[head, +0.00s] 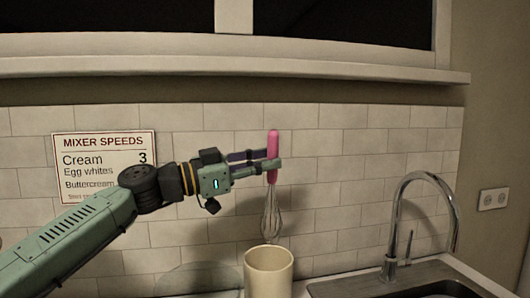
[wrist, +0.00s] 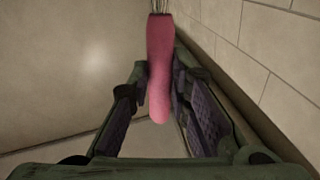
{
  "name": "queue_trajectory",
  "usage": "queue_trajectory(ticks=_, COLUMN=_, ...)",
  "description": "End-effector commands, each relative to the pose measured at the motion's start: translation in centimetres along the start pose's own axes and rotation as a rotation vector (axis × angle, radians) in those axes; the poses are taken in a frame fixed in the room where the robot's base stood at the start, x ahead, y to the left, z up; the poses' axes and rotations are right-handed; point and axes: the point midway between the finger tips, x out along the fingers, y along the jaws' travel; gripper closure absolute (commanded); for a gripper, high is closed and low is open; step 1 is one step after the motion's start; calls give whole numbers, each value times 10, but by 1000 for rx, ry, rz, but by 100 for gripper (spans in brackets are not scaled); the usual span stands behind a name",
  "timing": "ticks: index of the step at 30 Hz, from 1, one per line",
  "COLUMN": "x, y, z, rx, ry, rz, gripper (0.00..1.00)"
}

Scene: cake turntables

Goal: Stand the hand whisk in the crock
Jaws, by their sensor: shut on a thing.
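My gripper (head: 268,165) is shut on the pink handle of the hand whisk (head: 272,210) in the head view. The whisk hangs upright with its wire end down. The wire end is above the cream crock (head: 268,275), and in the picture its tip comes down close to the crock's rim. I cannot tell from this view whether the tip is behind, over or in front of the opening. In the wrist view the pink handle (wrist: 159,70) lies between the fingers of my gripper (wrist: 160,80), with the start of the wires at the top edge.
A sink with a chrome faucet (head: 445,200) is at the right. A faint clear round thing (head: 195,280) stands left of the crock. The tiled wall (head: 350,150) with a "Mixer Speeds" sign (head: 105,150) is behind. A window sill (head: 330,80) runs above.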

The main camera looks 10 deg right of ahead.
Motion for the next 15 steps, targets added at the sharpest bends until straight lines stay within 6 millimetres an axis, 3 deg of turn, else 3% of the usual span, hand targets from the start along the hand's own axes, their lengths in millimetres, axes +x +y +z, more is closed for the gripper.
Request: queue_trajectory(ticks=15, x=-5, y=7, z=43, rx=-1, ry=1, rz=2, gripper=100)
